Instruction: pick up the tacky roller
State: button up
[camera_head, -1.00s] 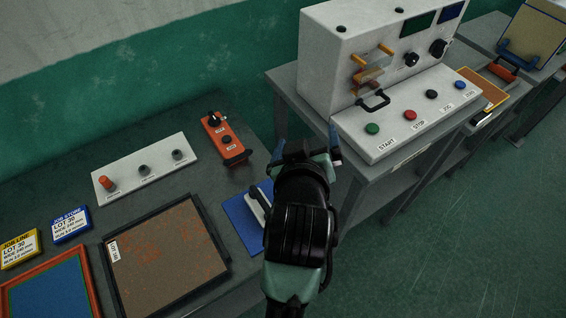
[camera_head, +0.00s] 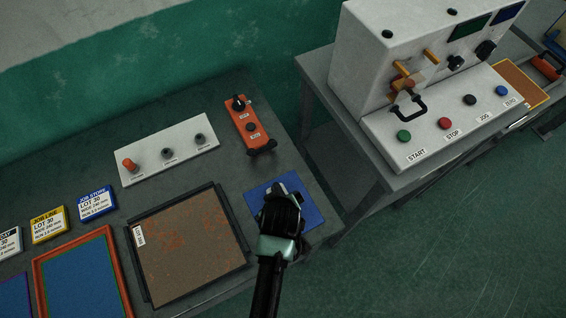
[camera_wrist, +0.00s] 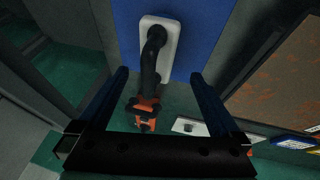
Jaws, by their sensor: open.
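A white tool head with a black handle (camera_wrist: 154,50), which I take to be the tacky roller, lies on a blue mat (camera_wrist: 215,20). In the head view the blue mat (camera_head: 309,206) sits at the right end of the bench, and my gripper covers most of the tool. My gripper (camera_wrist: 160,74) is open and empty above the mat. In the wrist view the black handle shows between and beyond the two fingers. The gripper's distance from the handle is hard to tell. In the head view my gripper (camera_head: 281,192) points down over the mat, fingertips hidden.
An orange control box (camera_head: 248,125) lies just behind the mat, and a white panel with knobs (camera_head: 170,150) left of it. A black-framed brown tray (camera_head: 190,250) is left of the mat. A white machine (camera_head: 400,60) stands on a separate table at right.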

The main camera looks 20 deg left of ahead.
jog(key=shift+w+p+x, duration=0.15)
jog(key=shift+p+x, duration=0.1)
jog(key=shift+x, duration=1.1)
jog(key=shift+w+p+x, duration=0.15)
jog(key=shift+p+x, duration=0.05)
jog(key=shift+x, duration=1.1)
jog(key=shift+r, duration=0.1)
grip_shut()
